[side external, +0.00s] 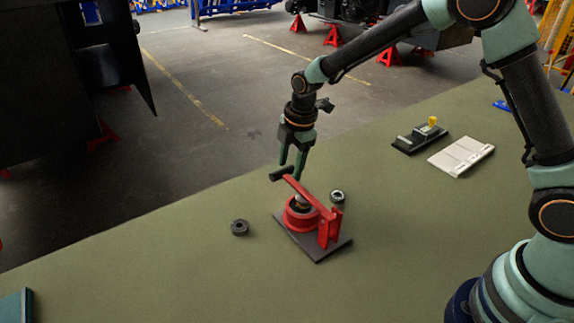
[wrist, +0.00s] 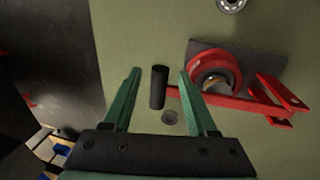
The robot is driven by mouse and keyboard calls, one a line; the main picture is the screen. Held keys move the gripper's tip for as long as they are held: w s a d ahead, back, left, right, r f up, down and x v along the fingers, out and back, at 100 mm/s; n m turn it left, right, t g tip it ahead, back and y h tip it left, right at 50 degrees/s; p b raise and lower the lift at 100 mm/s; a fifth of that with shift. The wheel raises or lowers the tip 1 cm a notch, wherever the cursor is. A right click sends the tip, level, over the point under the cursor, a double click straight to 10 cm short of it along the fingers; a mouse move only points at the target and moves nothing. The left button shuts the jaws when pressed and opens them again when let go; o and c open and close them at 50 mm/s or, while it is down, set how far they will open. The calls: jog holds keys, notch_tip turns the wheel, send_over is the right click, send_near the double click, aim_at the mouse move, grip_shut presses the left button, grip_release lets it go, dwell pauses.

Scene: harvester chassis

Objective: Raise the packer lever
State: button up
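The packer lever (side external: 306,194) is a red bar hinged on a red upright bracket (side external: 328,230). It reaches over a round red cup (side external: 298,221) on a dark base plate (side external: 317,249) to a black cross handle (side external: 281,173). My gripper (side external: 291,171) is open at the handle end of the lever. In the wrist view, the black handle (wrist: 158,87) appears between the two green fingers of my gripper (wrist: 159,72), with a gap on each side. The red bar (wrist: 235,101) passes behind the right finger there. A light metal part (wrist: 217,86) shows inside the cup.
A dark ring (side external: 239,227) lies left of the packer, and a metal bearing (side external: 337,196) stands close on its right. A black device with a yellow knob (side external: 418,138) and a pale tray (side external: 461,156) sit at back right.

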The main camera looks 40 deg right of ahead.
grip_shut()
dwell(1.3)
